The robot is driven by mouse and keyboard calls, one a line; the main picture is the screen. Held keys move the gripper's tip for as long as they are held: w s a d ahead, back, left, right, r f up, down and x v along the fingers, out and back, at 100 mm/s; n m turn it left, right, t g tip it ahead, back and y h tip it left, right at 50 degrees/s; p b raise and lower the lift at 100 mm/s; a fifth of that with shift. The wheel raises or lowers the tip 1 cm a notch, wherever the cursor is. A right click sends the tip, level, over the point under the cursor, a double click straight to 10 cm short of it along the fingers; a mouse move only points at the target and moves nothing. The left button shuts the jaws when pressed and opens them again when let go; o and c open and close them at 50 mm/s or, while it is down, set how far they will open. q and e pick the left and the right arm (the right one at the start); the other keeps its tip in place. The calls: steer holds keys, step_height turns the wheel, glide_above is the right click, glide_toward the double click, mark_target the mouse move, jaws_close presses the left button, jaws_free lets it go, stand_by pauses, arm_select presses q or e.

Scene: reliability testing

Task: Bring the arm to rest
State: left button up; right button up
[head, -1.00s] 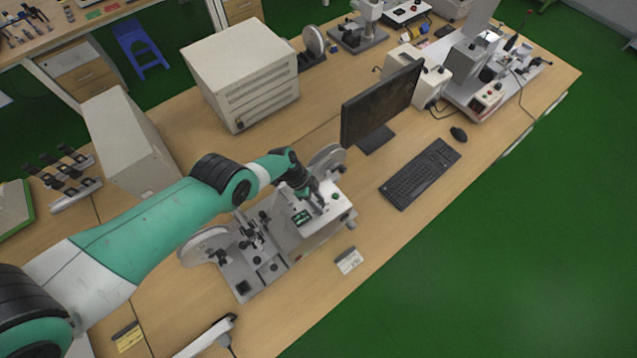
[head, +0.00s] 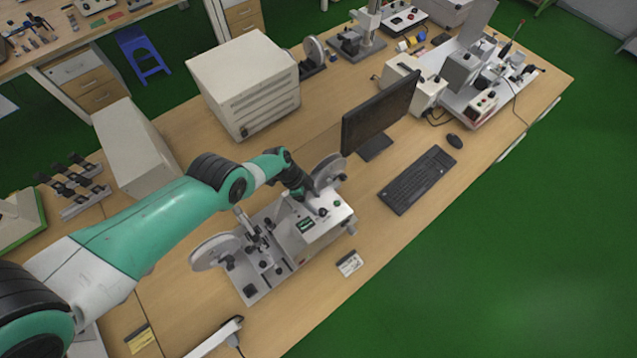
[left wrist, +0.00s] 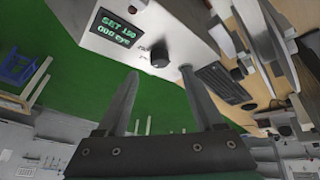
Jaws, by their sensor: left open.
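My left gripper (head: 300,194) is at the end of the green and white arm, over the back part of a grey-white test machine (head: 278,270) with two round discs. In the left wrist view, its two fingers (left wrist: 159,73) are spread apart with nothing between them. A black knob (left wrist: 160,54) and a lit display (left wrist: 123,28) reading "SET 150, 000 cyc" on the machine's front panel lie just beyond the fingertips. The gap between fingertips and panel is hard to judge. My right gripper is not in view.
A monitor (head: 372,122), keyboard (head: 418,180) and mouse (head: 454,141) are right of the machine. A big white cabinet (head: 243,85) stands behind, and a grey box (head: 133,150) is beside the arm. A small label card (head: 350,264) lies in front. Bare tabletop shows between machine and keyboard.

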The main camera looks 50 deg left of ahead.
arm_select(q)
steer(key=shift+p+v, duration=0.45)
steer(key=shift+v, duration=0.6)
steer(key=shift+f, duration=0.1)
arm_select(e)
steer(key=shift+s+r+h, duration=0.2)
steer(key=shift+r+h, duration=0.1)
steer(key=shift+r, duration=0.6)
